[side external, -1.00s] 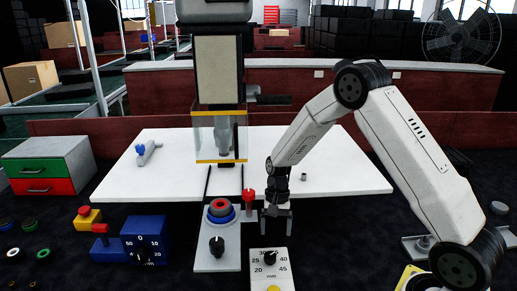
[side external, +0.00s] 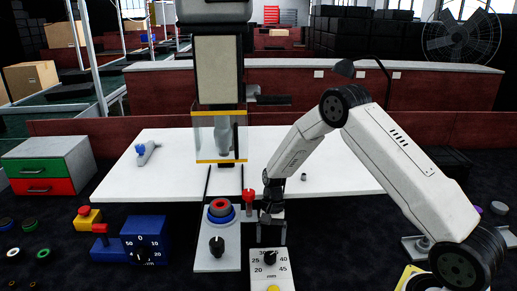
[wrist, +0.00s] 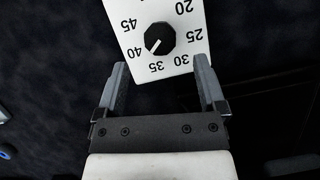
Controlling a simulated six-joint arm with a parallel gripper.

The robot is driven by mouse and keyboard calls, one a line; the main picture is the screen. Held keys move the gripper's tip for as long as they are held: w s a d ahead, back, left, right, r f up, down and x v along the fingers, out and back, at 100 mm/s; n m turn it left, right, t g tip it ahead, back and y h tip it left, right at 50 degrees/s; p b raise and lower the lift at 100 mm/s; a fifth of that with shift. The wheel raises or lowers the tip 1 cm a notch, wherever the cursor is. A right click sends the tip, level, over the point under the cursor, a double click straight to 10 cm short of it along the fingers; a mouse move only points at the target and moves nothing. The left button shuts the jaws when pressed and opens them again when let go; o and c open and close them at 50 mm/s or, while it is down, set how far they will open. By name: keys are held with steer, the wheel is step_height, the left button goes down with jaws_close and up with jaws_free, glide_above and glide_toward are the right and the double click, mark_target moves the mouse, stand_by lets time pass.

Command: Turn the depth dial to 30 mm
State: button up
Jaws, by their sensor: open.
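The depth dial is a black knob (wrist: 160,38) on a white panel (wrist: 180,12) printed with numbers. In the wrist view its white pointer line points between 35 and 40. The knob (side external: 269,257) and panel (side external: 285,284) also show in the side view, at the front centre. My gripper (wrist: 161,70) is open and empty. Its fingers lie on either side of the panel's near end in the wrist view, short of the knob. In the side view my gripper (side external: 272,238) hangs over the panel's far end, partly covering the upper numbers.
Left of the panel stands a grey plate (side external: 205,264) with a black knob and a red-and-blue button. A red-topped lever (side external: 249,197) stands close to my gripper. A blue box (side external: 155,228) with another numbered dial is farther left. A white table (side external: 340,177) lies behind.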

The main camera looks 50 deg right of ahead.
mark_target(270, 255)
steer(key=shift+x, duration=2.6)
steer(key=c, duration=1.2)
jaws_close()
